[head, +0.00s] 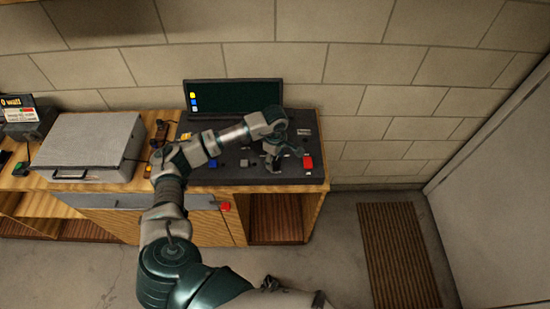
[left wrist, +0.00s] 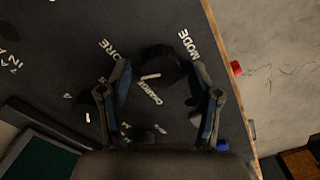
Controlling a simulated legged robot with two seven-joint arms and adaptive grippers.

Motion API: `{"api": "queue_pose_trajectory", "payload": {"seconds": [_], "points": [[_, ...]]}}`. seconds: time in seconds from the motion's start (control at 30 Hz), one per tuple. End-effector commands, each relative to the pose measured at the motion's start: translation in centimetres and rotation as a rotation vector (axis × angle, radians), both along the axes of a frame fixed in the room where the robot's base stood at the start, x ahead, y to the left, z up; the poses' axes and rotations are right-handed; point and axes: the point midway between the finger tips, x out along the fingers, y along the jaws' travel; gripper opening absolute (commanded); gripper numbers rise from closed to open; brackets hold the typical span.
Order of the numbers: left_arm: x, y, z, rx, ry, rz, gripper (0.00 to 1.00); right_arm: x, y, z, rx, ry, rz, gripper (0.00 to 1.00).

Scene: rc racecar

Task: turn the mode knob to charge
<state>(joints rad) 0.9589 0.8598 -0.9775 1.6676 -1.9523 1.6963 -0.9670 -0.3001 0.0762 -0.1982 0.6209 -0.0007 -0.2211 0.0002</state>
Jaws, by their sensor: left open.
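The mode knob (left wrist: 168,62) is a dark round shape on the dark panel in the left wrist view, with a short white mark (left wrist: 150,76) beside or on it. White MODE (left wrist: 188,43) and CHARGE (left wrist: 149,93) lettering is printed around it, and a partly hidden word ending in ORE. My left gripper (left wrist: 162,68) is open, its two fingers on either side of the knob with visible gaps. Contact cannot be told. In the head view my left gripper (head: 287,152) is over the right part of the dark panel (head: 240,174). My right gripper is out of view.
A monitor (head: 235,97) stands behind the panel. A grey case (head: 88,145) is to its left on the wooden bench. A red block (head: 308,162) and a blue block (head: 212,163) sit on the panel. Another red piece (head: 225,206) is at the bench front.

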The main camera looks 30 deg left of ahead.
Motion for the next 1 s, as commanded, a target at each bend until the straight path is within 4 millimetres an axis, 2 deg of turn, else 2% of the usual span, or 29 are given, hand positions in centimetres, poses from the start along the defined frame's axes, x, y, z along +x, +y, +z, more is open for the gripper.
{"api": "queue_pose_trajectory", "payload": {"seconds": [0.17, 0.4, 0.73, 1.0], "points": [[0.00, -0.25, 0.07, 0.002, 0.000, -0.001, 0.63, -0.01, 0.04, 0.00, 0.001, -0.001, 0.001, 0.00], [0.03, -0.01, 0.01, -0.001, -0.001, -0.001, 0.03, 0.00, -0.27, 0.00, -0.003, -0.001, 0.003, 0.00], [0.11, 0.12, -0.05, 0.001, -0.001, 0.036, 0.03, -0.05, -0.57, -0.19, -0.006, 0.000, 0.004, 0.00], [0.17, 0.28, -0.13, 0.005, 0.000, 0.197, 0.03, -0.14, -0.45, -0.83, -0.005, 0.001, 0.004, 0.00]]}}
